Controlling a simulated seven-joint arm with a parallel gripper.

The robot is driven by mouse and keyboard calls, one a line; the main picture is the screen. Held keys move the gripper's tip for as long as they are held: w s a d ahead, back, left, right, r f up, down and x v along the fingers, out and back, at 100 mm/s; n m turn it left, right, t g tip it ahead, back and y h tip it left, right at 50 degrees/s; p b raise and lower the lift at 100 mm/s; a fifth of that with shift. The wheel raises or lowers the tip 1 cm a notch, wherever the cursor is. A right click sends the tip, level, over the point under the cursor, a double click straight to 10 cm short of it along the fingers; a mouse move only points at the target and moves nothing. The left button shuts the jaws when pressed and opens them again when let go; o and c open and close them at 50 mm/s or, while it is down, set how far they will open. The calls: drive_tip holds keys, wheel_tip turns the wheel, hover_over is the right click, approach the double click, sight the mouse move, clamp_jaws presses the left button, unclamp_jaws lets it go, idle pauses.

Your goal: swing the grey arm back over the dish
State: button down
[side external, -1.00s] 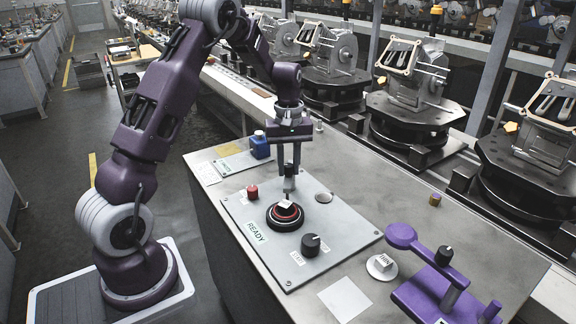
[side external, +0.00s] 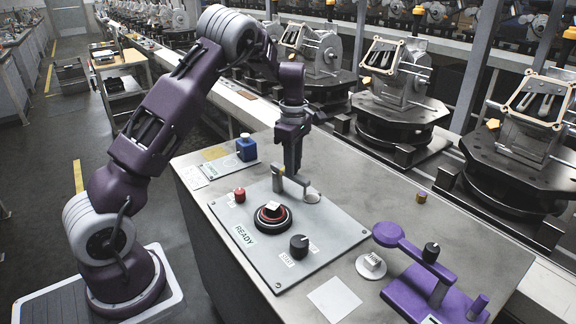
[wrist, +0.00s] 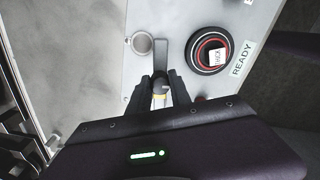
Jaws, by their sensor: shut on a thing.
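The grey arm (side external: 292,178) is a short bar on a small post at the far side of the grey panel. My gripper (side external: 290,170) is shut on it, and the fingers hide part of it. In the wrist view the bar (wrist: 163,58) points away from my fingers (wrist: 162,92), its free end between the dish and the black-and-red ring. The dish (side external: 312,197) is a shallow grey round; it shows whole in the wrist view (wrist: 142,43), just left of the bar's end.
The black-and-red ring (side external: 272,219) carries a white block labelled THICK (wrist: 215,57). A red button (side external: 240,195) and a black knob (side external: 299,246) stand on the panel (side external: 335,237). A purple fixture (side external: 430,285) stands right; a blue bottle (side external: 246,148) stands at the far left.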

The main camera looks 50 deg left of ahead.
drive_tip(key=shift+w+a+r+n, duration=0.1)
drive_tip(key=shift+w+a+n, duration=0.1)
drive_tip(key=shift+w+n, duration=0.6)
drive_tip(key=shift+w+a+n, duration=0.15)
drive_tip(key=shift+w+n, duration=0.15)
drive_tip(key=shift+n, duration=0.9)
drive_tip(key=shift+w, duration=0.1)
drive_tip(key=c, duration=1.2)
unclamp_jaws()
wheel_tip(320, 180, up, 7)
